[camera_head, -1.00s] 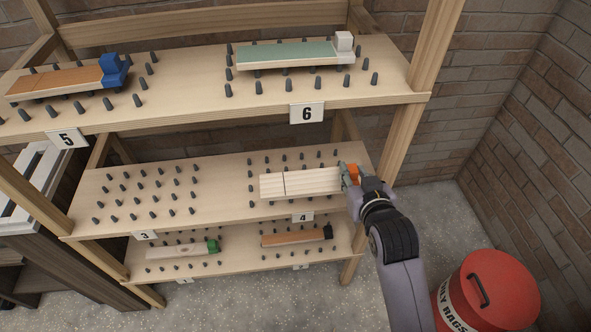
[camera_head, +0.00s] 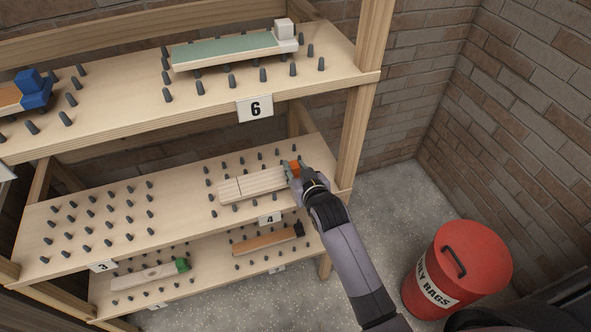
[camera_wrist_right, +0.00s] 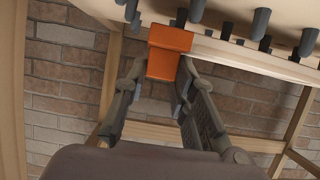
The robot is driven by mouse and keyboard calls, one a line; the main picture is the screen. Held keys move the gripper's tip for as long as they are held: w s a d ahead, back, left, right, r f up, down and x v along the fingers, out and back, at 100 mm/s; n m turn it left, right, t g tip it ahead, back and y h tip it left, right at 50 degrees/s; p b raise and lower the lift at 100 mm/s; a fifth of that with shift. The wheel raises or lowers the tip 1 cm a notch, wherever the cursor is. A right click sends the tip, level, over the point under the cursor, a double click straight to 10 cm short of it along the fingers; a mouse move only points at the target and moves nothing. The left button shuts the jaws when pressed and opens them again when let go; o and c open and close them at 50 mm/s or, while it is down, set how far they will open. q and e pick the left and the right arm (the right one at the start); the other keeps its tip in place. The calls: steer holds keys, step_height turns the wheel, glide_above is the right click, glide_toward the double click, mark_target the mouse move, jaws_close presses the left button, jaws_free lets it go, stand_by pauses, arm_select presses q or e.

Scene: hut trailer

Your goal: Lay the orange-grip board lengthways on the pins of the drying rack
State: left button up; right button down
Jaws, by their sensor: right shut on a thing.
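The orange-grip board, a pale board (camera_head: 255,184) with an orange grip (camera_head: 295,166), lies lengthways over the pins of bay 4 on the middle shelf of the drying rack (camera_head: 178,208). It looks about level with the pin tops; I cannot tell whether it touches them. My right gripper (camera_head: 292,172) is shut on the orange grip at the board's right end. In the right wrist view the orange grip (camera_wrist_right: 170,55) sits between the two fingers, with dark pins close by. My left gripper is not in view.
Bay 3's pins (camera_head: 92,211) are empty. The top shelf holds a green board (camera_head: 225,49) and a blue-grip board (camera_head: 36,92). The lower shelf holds a green-grip board (camera_head: 150,275) and a brown board (camera_head: 265,241). A red rags bin (camera_head: 470,250) stands right, near the brick wall.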

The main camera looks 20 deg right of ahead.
steer(key=shift+f, duration=0.2)
steer(key=c, duration=1.3)
jaws_free()
steer(key=shift+r, duration=0.1)
steer(key=v, duration=1.2)
